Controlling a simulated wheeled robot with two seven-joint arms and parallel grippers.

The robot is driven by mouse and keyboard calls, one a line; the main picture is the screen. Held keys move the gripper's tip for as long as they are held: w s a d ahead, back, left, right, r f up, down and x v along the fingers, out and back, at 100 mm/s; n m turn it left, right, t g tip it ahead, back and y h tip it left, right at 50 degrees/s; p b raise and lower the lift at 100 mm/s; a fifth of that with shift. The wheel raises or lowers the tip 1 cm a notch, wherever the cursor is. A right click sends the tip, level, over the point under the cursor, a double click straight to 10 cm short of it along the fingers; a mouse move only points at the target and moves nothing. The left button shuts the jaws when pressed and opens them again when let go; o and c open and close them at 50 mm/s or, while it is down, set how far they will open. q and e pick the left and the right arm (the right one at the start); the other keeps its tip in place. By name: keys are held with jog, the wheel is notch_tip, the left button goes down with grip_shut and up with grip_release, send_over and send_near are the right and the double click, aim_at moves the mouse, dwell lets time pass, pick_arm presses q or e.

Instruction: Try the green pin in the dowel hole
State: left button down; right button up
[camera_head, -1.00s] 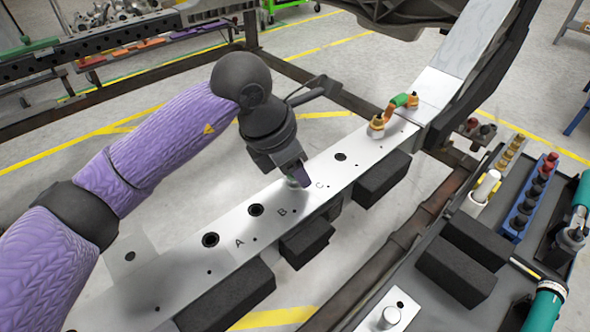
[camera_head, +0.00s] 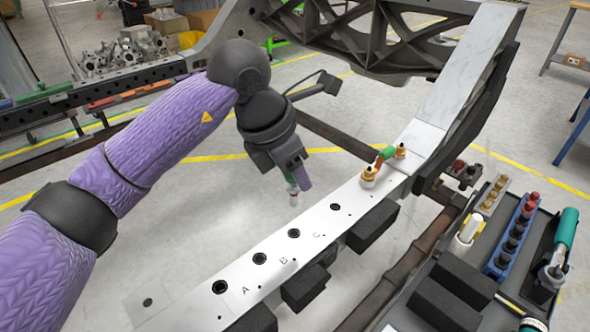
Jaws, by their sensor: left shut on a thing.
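My left gripper (camera_head: 297,178) is shut on a small pin that points down. The pin (camera_head: 293,194) shows a little green near the fingers, a reddish band and a pale lower end; its upper part is hidden between the fingers. In the picture it shows beyond the far edge of the light metal beam (camera_head: 185,309), apart from it. The beam has dark holes near the letters A (camera_head: 219,287), B (camera_head: 260,259) and C (camera_head: 293,233), and another hole (camera_head: 335,206) farther along. Which one is the dowel hole I cannot tell. My right gripper is out of view.
A green handle (camera_head: 386,153) with brass-coloured fittings (camera_head: 368,176) stands on the beam's far part. Black blocks (camera_head: 373,224) sit along its near side. A dark tray at right holds a blue rack (camera_head: 513,237) and a white cylinder (camera_head: 467,233).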

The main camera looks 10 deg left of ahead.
pick_arm(q)
notch_tip(320, 180, up, 3)
jog(key=shift+f+p, duration=0.1)
jog(key=shift+p, duration=0.85)
notch_tip(320, 180, up, 3)
jog(key=shift+f+p, duration=0.15)
jog(key=shift+p, duration=1)
jog(key=shift+d, duration=0.1)
